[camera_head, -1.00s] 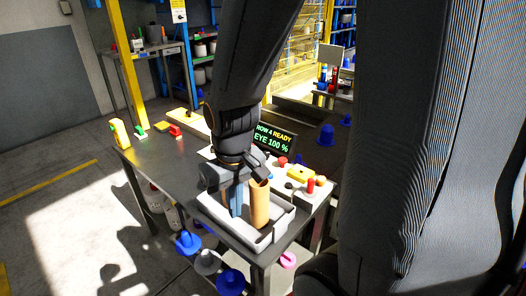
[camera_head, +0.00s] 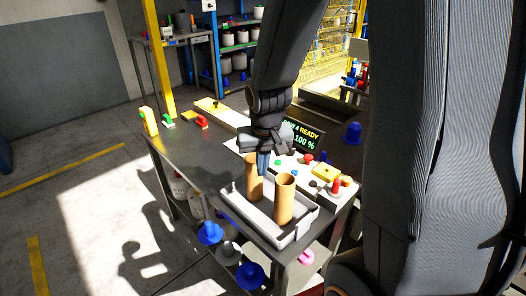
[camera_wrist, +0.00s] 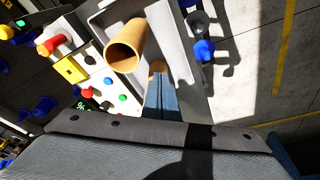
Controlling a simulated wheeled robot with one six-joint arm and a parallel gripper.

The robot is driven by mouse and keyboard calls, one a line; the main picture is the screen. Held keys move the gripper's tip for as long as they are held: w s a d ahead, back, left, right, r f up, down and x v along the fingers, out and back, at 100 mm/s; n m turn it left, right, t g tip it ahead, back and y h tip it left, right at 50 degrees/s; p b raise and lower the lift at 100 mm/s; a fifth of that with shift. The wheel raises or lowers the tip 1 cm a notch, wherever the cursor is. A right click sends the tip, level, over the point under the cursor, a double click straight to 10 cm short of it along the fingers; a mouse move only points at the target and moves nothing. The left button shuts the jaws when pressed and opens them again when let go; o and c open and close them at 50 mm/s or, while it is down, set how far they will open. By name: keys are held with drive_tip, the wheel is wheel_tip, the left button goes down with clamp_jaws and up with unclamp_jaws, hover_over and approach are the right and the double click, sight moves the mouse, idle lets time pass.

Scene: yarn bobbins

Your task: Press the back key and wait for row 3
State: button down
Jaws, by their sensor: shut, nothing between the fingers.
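My gripper (camera_head: 263,170) is shut and empty, its blue fingers pointing down beside the tubes at the tray's back edge. The fingers also show in the wrist view (camera_wrist: 160,98). The key panel (camera_head: 242,146) lies behind the tray, partly hidden by my gripper. It carries a green key (camera_head: 278,162), a blue key (camera_head: 294,172), a red key (camera_head: 308,158) and a black knob (camera_head: 313,183). I cannot read which one is the back key. The display (camera_head: 305,138) reads "4 READY" and "100 %", with its left part covered by my arm.
A white tray (camera_head: 262,222) at the table's front holds two upright brown tubes (camera_head: 285,200) (camera_head: 253,180).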

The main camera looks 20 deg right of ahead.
drive_tip(key=w+d+f+m+t+p, duration=0.2)
drive_tip(key=w+d, duration=0.2)
drive_tip(key=w, duration=0.6)
drive_tip(key=w+d+f+m+t+p, duration=0.2)
drive_tip(key=w+d+m, duration=0.1)
drive_tip(key=w, duration=0.7)
drive_tip(key=w+d+f+m+t+p, duration=0.2)
drive_tip(key=w+d, duration=0.4)
drive_tip(key=w, duration=0.3)
drive_tip(key=shift+w+f, duration=0.15)
drive_tip(key=shift+w, duration=0.25)
drive_tip(key=shift+f, duration=0.15)
wheel_tip(320, 180, down, 9)
drive_tip(key=b, duration=0.6)
drive_tip(key=shift+r, duration=0.2)
drive_tip(key=shift+f, duration=0.4)
drive_tip(key=shift+f+b, duration=0.4)
drive_tip(key=shift+f, duration=0.1)
idle(0.4)
drive_tip(key=shift+r, duration=0.15)
idle(0.3)
drive_tip(key=shift+r+p, duration=0.65)
drive_tip(key=shift+r, duration=0.15)
